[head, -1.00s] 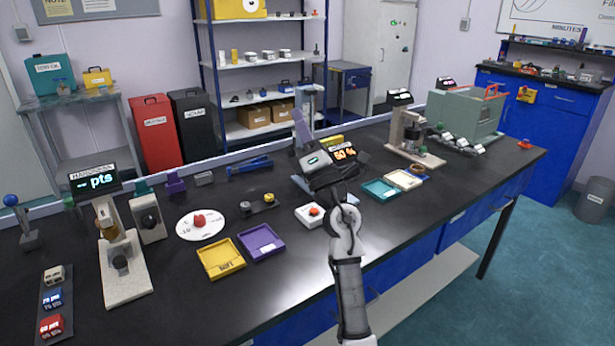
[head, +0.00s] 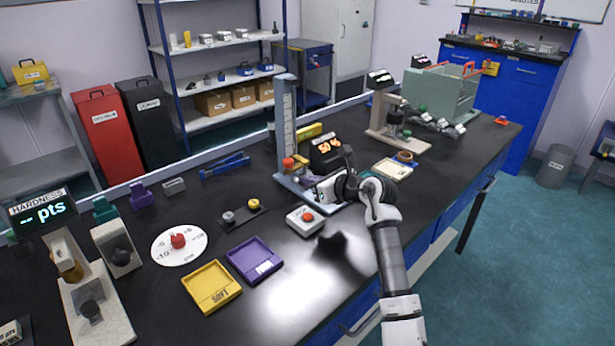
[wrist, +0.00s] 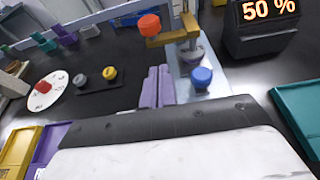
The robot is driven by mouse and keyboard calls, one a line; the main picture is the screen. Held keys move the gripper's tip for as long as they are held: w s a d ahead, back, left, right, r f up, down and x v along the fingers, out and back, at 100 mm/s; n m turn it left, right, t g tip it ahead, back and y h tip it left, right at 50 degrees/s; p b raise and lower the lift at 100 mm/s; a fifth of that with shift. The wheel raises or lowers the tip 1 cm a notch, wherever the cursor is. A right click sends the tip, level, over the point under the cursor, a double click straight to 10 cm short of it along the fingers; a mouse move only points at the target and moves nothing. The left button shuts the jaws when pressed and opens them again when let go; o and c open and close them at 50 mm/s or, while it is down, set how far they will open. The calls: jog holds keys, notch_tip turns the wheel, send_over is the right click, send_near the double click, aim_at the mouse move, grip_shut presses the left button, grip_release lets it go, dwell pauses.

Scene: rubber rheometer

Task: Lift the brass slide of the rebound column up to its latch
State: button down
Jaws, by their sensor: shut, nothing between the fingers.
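The rebound column (head: 288,115) is a tall pale post with a scale on a grey-blue base. Its brass slide (wrist: 172,40) sits low on the post, with an orange-red knob (wrist: 149,24) on its left end; the knob also shows in the head view (head: 289,163). My gripper (wrist: 158,70) has purple fingers, shut together and empty. They are low by the base, in front of the slide and apart from it. In the head view my wrist partly hides them. The latch cannot be made out.
A display (head: 327,150) reading 50 % stands right of the column. A blue dome (wrist: 202,77) is on the base, right of my fingers. A white box with a red button (head: 306,219), a purple tray (head: 254,261) and a yellow tray (head: 212,287) lie nearer. Bare bench lies front right.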

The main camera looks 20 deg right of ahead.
aim_at(291, 165)
jog(key=p+x, duration=0.2)
jog(key=x, duration=0.6)
jog(key=shift+d+r, duration=0.1)
jog(key=shift+r, duration=0.1)
